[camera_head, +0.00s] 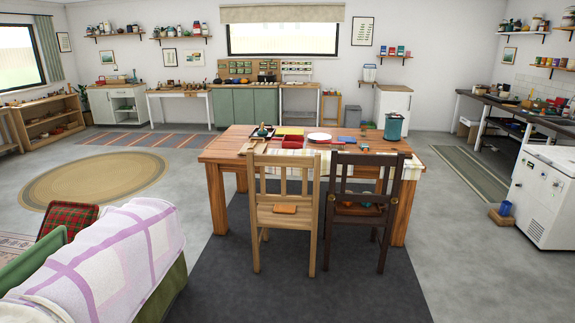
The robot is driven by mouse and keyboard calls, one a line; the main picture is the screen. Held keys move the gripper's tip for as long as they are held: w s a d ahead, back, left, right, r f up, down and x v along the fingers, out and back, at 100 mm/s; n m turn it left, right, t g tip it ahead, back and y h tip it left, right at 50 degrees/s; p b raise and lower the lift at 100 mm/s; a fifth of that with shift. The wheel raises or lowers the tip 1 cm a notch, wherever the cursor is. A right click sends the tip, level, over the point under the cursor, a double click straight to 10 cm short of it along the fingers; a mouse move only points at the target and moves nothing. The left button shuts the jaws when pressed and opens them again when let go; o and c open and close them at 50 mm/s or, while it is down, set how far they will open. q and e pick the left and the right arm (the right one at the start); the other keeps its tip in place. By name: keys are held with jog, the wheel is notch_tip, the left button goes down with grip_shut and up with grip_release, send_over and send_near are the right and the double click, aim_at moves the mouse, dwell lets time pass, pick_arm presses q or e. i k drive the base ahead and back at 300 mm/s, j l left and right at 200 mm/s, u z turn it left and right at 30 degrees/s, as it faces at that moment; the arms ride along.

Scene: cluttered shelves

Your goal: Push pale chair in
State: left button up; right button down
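The pale wooden chair (282,218) stands at the near side of the wooden table (216,155), with its back toward me. A small orange-brown item (285,209) shows at its seat. Its backrest stands close to the table's near edge; whether it touches the edge I cannot tell. A dark brown chair (362,210) stands right beside it on the right, with small orange items at its seat. Neither of my grippers is in view.
The table top holds a teal container (393,127), a white plate (319,137) and other items. A dark rug (215,285) lies under table and chairs. A sofa with a checked blanket (110,255) is at near left, a white chest freezer (545,195) at right.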

aim_at(305, 217)
jog(key=i, duration=2.1)
jog(key=i+z, duration=0.15)
jog(key=i, duration=0.3)
jog(key=i+j+z, duration=0.15)
jog(key=i, duration=0.35)
